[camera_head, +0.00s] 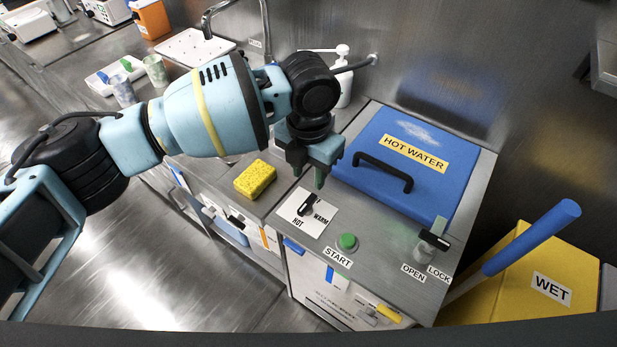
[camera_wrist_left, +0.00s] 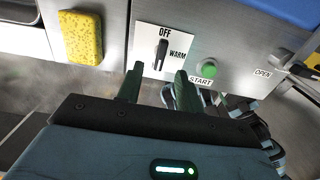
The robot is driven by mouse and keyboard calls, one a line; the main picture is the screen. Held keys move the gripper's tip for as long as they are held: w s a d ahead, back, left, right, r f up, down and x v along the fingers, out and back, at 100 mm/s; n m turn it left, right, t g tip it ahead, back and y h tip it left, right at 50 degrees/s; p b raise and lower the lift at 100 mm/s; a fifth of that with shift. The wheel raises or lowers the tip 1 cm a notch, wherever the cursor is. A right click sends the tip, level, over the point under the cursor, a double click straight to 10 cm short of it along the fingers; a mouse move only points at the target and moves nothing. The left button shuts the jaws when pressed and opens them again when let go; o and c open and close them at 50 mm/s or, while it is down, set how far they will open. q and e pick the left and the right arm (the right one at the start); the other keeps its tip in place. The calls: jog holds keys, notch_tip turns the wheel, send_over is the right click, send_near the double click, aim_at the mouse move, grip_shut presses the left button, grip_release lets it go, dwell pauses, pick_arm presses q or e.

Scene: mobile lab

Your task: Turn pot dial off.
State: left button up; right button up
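The pot dial (camera_head: 308,206) is a black knob on a white label plate by the front edge of the steel counter, left of the green START button (camera_head: 347,241). HOT and WARM are readable in the head view; OFF and WARM show in the wrist view, where the dial (camera_wrist_left: 160,55) stands roughly upright below OFF. I cannot tell which end is its pointer. My left gripper (camera_head: 309,174) hangs above and behind the dial, pointing down. In the wrist view its fingers (camera_wrist_left: 157,82) are apart with nothing between them, and the dial appears just beyond the gap. My right gripper is not in view.
A blue HOT WATER lid (camera_head: 440,158) with a black handle lies behind the dial. A yellow sponge (camera_head: 255,180) is left of it. An OPEN/LOCK latch (camera_head: 432,242) is at the right. A yellow WET bin (camera_head: 525,285) with a blue-handled tool stands further right.

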aim_at(309, 201)
pick_arm(q)
jog(key=shift+s, duration=0.3)
jog(key=shift+f, duration=0.45)
notch_tip(309, 201, down, 7)
jog(key=shift+r, duration=0.1)
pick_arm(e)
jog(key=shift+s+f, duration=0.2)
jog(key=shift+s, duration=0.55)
pick_arm(q)
grip_shut()
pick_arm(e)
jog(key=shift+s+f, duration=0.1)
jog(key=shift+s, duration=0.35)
